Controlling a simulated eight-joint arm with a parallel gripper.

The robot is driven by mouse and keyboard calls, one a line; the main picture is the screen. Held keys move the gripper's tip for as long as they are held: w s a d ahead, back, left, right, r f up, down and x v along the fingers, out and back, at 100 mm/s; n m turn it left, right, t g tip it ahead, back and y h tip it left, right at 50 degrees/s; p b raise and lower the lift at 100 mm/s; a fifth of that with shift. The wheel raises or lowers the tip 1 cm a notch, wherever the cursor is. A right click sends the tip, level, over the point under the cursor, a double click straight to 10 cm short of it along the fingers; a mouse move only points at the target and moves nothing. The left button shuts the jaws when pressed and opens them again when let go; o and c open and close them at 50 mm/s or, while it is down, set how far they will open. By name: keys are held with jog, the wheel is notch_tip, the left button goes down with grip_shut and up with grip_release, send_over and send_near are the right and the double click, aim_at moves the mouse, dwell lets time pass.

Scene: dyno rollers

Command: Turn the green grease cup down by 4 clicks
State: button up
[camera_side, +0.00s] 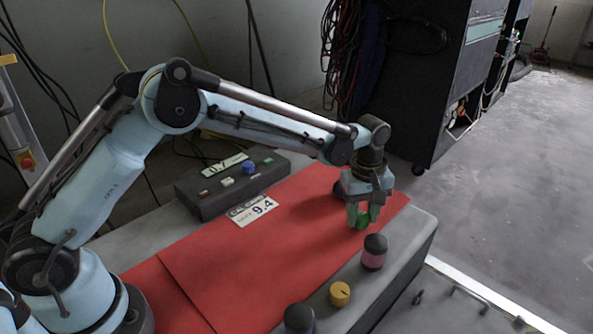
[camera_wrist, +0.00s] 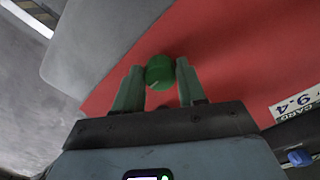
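The green grease cup (camera_wrist: 160,72) is a short round knob with a pale mark near its lower edge in the wrist view. In the side view the cup (camera_side: 362,221) is small and partly hidden by my fingers. My gripper (camera_side: 363,214) points down over it at the right end of the red surface. In the wrist view my gripper (camera_wrist: 161,73) has one greenish finger on each side of the cup. The fingertips appear to touch the cup on both sides, so the gripper looks shut on it.
A dark-topped pink cup (camera_side: 374,252), a yellow knob (camera_side: 340,294) and another dark-topped cup (camera_side: 299,318) stand along the grey front edge. A white card (camera_side: 251,210) reading 9.4 lies on the red sheet (camera_side: 240,265). A dark control box (camera_side: 232,185) with buttons stands behind.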

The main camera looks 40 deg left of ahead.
jog(key=c, duration=0.6)
jog(key=shift+o, duration=0.2)
jog(key=shift+m, duration=0.4)
jog(key=m, duration=0.2)
jog(key=shift+m, duration=0.4)
jog(key=m, duration=0.4)
jog(key=shift+a+m, duration=0.1)
jog(key=shift+m, duration=0.2)
jog(key=m, duration=0.4)
jog(key=shift+a+m, duration=0.1)
jog(key=shift+m, duration=0.2)
jog(key=shift+m+g, duration=0.3)
jog(key=shift+m, duration=1.6)
